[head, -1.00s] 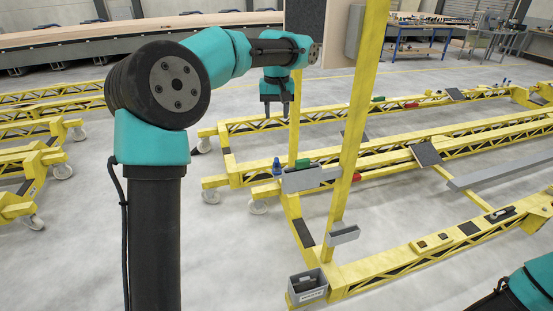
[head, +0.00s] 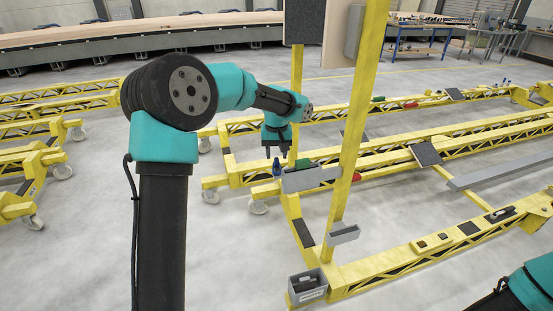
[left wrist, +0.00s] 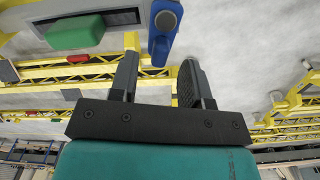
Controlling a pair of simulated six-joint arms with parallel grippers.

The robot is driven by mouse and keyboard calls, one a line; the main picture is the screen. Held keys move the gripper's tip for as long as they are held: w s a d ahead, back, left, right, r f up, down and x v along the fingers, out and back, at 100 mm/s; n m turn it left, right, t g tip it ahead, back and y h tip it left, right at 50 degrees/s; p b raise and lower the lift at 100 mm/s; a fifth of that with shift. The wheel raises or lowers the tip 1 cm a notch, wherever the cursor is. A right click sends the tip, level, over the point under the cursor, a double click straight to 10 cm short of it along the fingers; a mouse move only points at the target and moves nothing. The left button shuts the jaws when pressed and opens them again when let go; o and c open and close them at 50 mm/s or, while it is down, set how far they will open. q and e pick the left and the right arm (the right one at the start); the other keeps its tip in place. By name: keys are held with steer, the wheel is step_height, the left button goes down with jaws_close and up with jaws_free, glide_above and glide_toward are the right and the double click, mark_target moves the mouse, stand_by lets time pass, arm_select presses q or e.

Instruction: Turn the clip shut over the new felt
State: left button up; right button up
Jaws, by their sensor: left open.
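I cannot tell which part is the clip or the new felt. My right gripper is out of view.
A yellow post (head: 355,110) stands just right of my left gripper. A small grey holder (head: 343,234) is on it, and a grey bin (head: 307,287) is at its foot. A dark panel (head: 305,22) hangs above. Floor is clear at the front left.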

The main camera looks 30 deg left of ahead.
mark_target(277, 165)
arm_select(q)
steer(key=shift+f, duration=1.25)
steer(key=shift+c, duration=0.3)
jaws_close()
